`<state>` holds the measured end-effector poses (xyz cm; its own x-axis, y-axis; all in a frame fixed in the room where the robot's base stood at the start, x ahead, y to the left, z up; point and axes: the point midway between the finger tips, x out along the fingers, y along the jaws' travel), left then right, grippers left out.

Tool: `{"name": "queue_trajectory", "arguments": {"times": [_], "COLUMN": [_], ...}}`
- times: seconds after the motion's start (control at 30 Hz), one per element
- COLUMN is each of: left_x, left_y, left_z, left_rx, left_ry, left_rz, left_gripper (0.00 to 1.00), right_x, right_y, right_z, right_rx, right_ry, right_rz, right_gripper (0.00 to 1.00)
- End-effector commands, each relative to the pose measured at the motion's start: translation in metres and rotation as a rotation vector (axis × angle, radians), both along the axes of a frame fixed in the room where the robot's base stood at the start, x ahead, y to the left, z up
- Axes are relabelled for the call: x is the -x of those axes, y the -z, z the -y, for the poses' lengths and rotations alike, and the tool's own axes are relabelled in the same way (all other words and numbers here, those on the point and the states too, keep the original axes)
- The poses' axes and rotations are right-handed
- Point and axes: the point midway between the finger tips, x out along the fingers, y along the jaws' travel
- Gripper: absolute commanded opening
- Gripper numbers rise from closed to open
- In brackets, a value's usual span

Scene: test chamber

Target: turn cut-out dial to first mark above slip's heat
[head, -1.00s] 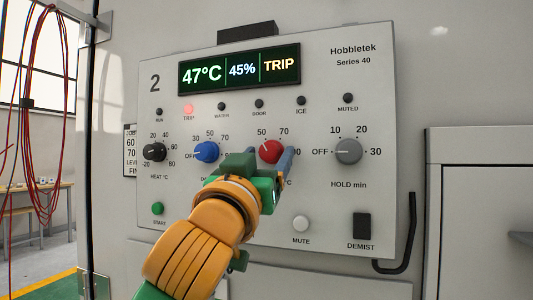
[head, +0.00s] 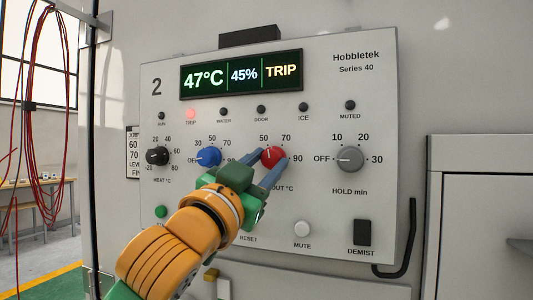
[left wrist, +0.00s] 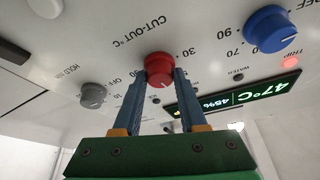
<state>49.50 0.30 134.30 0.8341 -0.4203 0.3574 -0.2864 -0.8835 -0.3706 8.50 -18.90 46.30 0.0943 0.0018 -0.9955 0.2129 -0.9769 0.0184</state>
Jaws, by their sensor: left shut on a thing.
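The red cut-out dial (head: 273,157) is on the grey control panel, with 50, 70 and 90 printed around it. My left gripper (head: 274,160) is shut on this dial, one blue-grey finger on each side. The left wrist view shows the red dial (left wrist: 160,69) between the two fingertips (left wrist: 160,78). A small pale mark shows on the dial, but its exact setting is hard to read. The slip (head: 132,153) is partly hidden behind the panel's left edge; 60 and 70 can be read on it. My right gripper is not in view.
The display (head: 241,75) reads 47°C, 45% and TRIP, and the trip lamp (head: 191,113) glows red. A black heat dial (head: 157,156) and a blue dial (head: 208,156) sit to the left, a grey hold dial (head: 349,158) to the right. Buttons lie below.

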Motion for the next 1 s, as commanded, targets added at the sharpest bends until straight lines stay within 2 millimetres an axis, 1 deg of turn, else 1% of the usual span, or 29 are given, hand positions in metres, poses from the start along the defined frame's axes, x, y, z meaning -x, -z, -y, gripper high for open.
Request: {"name": "queue_trajectory", "arguments": {"times": [0.03, 0.3, 0.6, 0.8, 1.0], "left_x": [-0.001, -0.001, -0.001, -0.001, -0.001], "left_y": [-0.006, -0.009, -0.010, -0.009, -0.007], "left_z": [-0.002, -0.003, -0.004, -0.004, -0.005], "left_rx": [-0.038, -0.276, -0.485, -0.573, -0.620], "left_ry": [-0.003, -0.004, -0.004, -0.004, -0.005], "left_rz": [0.012, 0.090, 0.159, 0.190, 0.205], "left_gripper": [0.00, 0.00, 0.00, 0.00, 0.00], "right_x": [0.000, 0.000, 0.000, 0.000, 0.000], "right_y": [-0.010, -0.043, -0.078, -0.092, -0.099], "right_z": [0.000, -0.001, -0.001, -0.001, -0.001], "right_rx": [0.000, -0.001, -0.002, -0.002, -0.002], "right_ry": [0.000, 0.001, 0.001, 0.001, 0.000], "right_rz": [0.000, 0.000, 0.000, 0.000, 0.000], "right_gripper": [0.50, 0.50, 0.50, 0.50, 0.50]}}
